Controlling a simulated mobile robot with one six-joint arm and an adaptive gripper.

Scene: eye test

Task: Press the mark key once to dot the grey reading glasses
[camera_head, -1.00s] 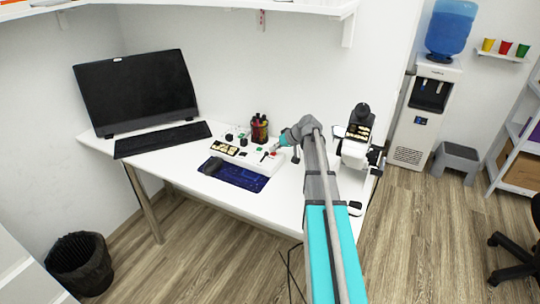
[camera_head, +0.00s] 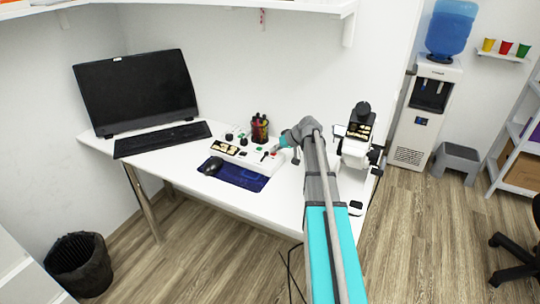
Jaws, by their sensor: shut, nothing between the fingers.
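My arm reaches up from the bottom of the head view to the right part of the white desk. My gripper (camera_head: 295,158) is small below the wrist, partly covered by my arm, and looks shut and empty. It is just right of a white panel (camera_head: 248,155) with small black, green and red parts. At the desk's right end stands a white and black instrument (camera_head: 357,143). The mark key and the grey reading glasses are too small to make out. I cannot tell whether my gripper touches anything.
A dark blue mat (camera_head: 238,178) with a black mouse (camera_head: 210,166) lies in front of the panel. A holder with dark bottles (camera_head: 260,128) stands behind it. A monitor (camera_head: 136,88) and keyboard (camera_head: 162,139) fill the left. The front desk strip is clear.

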